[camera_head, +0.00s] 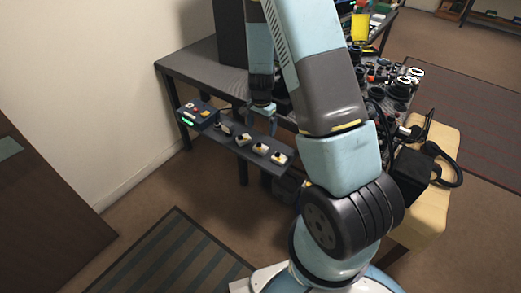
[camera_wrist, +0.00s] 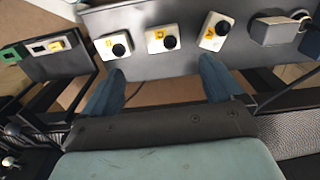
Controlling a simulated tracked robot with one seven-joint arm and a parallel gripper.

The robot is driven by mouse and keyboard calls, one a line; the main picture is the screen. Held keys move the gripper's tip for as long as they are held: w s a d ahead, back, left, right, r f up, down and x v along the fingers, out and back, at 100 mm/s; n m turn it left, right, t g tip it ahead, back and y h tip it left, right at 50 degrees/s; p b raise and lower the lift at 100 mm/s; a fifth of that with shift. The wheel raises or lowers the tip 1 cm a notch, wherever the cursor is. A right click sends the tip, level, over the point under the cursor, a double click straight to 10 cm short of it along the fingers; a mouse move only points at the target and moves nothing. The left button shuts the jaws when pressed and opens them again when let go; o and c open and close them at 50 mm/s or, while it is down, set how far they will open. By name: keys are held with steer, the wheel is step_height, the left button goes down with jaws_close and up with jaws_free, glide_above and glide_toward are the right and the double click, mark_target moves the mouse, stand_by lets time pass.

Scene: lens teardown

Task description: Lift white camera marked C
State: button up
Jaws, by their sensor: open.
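Small white cameras with round black lenses sit in a row on a narrow dark shelf (camera_wrist: 190,70). In the wrist view, the left camera (camera_wrist: 118,45) has a yellow mark that I cannot read clearly. The middle camera (camera_wrist: 161,39) has an orange mark like a D. The right camera (camera_wrist: 215,32) is tilted and has a mark like a V or an upside-down A. I cannot tell for sure which is marked C. My gripper (camera_wrist: 162,68) is open and empty, its fingers apart in front of the row. In the head view, my gripper (camera_head: 262,117) is just above the shelf.
A dark box with coloured buttons and a green light (camera_head: 195,113) stands at the shelf's left end in the head view. A grey block (camera_wrist: 274,31) is right of the cameras in the wrist view. A cluttered table (camera_head: 205,60) stands behind the shelf.

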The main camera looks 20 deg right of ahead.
glide_above(261, 147)
steer(key=f, duration=0.6)
steer(key=shift+s, duration=0.2)
steer(key=shift+w+f, duration=0.15)
steer(key=shift+f, duration=1.15)
steer(key=shift+w+f, duration=0.1)
steer(key=shift+f, duration=1.2)
steer(key=c, duration=1.2)
